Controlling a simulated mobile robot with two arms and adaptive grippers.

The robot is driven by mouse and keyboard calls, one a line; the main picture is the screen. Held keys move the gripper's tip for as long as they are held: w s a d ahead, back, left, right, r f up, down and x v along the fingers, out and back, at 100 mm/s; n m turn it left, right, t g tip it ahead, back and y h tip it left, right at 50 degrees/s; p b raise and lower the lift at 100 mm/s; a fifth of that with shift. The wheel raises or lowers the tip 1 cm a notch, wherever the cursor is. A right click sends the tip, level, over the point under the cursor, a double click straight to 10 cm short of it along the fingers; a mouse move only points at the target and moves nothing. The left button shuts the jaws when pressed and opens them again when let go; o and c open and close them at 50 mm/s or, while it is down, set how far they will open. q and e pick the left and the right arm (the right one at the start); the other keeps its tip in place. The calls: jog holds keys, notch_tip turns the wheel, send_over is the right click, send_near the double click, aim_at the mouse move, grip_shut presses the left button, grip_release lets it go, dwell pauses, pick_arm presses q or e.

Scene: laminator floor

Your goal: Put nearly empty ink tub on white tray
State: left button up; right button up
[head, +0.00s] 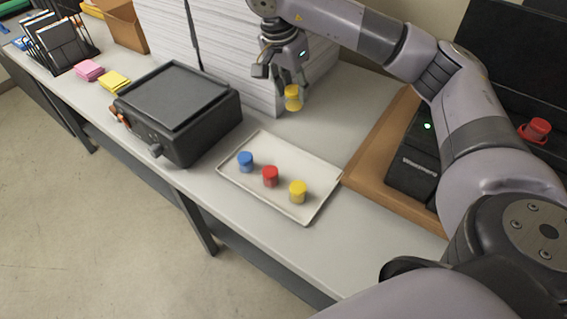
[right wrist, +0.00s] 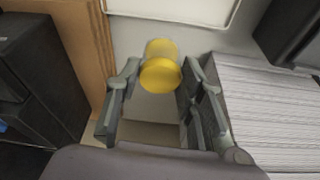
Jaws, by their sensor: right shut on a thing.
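My right gripper (head: 283,80) is shut on a yellow-lidded ink tub (head: 293,98), held above the table behind the white tray, in front of the paper stacks. The held tub also shows between the fingers in the right wrist view (right wrist: 160,72); its ink level is not clear. The white tray (head: 309,212) lies on the table. On it stand a blue tub (head: 246,162), a red tub (head: 270,177) and a yellow tub (head: 298,192) in a slanting row. My left gripper is not in view.
A black laminator-like machine (head: 178,110) stands left of the tray. White paper stacks (head: 225,50) rise behind. A wooden tray (head: 375,145) with a black device (head: 415,160) is at the right. Pink (head: 88,70) and yellow (head: 113,81) note pads lie far left.

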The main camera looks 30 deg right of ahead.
jog(key=f+p, duration=0.1)
jog(key=f, duration=0.5)
jog(key=f+p, duration=0.2)
jog(key=f, duration=0.4)
jog(key=f+p, duration=0.1)
jog(key=f, duration=0.6)
jog(key=shift+w+a, duration=0.1)
jog(key=shift+w, duration=0.15)
jog(key=shift+f, duration=0.45)
jog(key=o, duration=1.1)
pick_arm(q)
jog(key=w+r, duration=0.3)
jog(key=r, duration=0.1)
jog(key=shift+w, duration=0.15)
pick_arm(e)
jog(key=shift+o, duration=0.4)
jog(key=shift+r, duration=0.1)
